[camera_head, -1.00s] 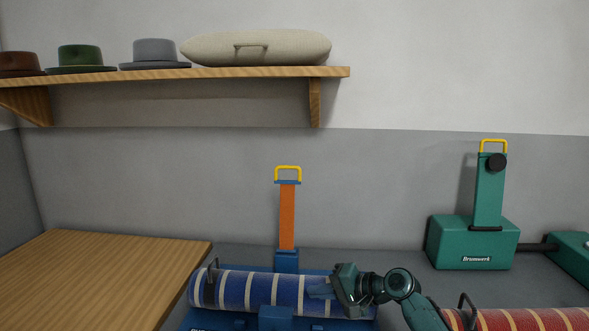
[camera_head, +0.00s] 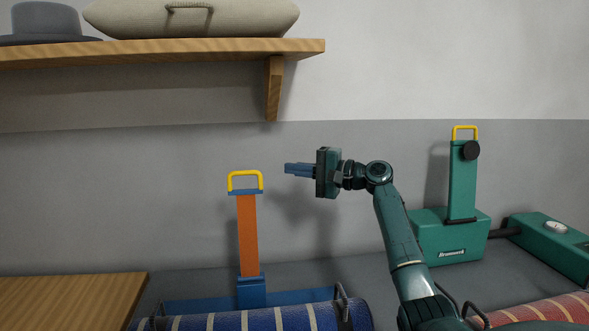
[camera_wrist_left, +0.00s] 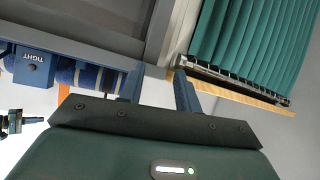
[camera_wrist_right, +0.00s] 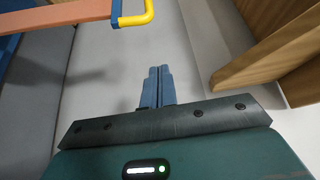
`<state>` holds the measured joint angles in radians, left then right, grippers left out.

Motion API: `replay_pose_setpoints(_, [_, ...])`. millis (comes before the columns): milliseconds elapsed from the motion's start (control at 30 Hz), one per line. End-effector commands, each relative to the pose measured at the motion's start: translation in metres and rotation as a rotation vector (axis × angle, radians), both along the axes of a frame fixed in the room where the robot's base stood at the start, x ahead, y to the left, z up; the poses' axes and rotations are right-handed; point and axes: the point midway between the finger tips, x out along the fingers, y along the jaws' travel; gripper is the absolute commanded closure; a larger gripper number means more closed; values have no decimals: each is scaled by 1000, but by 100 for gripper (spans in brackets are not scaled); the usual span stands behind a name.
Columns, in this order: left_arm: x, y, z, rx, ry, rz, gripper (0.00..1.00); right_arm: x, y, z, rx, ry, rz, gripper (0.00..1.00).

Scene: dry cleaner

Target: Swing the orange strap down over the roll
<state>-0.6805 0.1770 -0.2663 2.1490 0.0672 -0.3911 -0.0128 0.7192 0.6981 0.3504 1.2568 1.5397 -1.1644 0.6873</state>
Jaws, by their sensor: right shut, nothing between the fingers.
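The orange strap (camera_head: 247,235) stands upright from its blue hinge block (camera_head: 251,292) behind the roll. A yellow handle (camera_head: 259,183) tops it. The blue striped roll (camera_head: 270,319) lies below, cut off by the picture's bottom edge. My right gripper (camera_head: 287,169) is shut and empty, raised just right of the handle and apart from it. In the right wrist view its fingers (camera_wrist_right: 157,72) are together, with the handle (camera_wrist_right: 148,10) and strap (camera_wrist_right: 60,15) at the upper left. My left gripper (camera_wrist_left: 158,88) shows only in its wrist view, fingers apart and empty.
A wooden shelf (camera_head: 150,56) with a hat and a long beige bag overhangs the upper left. A green device (camera_head: 447,238) stands at the right, near a red striped roll (camera_head: 545,311). A wooden surface (camera_head: 70,297) is at the lower left.

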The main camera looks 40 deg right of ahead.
Motion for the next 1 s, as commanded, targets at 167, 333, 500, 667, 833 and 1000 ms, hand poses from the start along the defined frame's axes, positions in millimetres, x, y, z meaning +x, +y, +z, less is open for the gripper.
replay_pose_setpoints(167, [-2,1,5,19,7,-6,67,32,18,3,1,0,2,100])
replay_pose_setpoints(333, [-1,3,8,35,6,-10,67,57,31,2,3,0,2,100])
replay_pose_setpoints(500, [0,4,11,51,3,-16,67,47,42,-1,-5,2,0,100])
replay_pose_setpoints(667, [-1,5,11,57,9,-16,67,36,51,0,-4,3,0,100])
replay_pose_setpoints(833, [-2,7,9,62,17,-14,67,29,57,-1,-1,3,0,100])
replay_pose_setpoints(1000, [-1,8,9,59,16,-8,67,28,59,-1,0,2,-1,100])
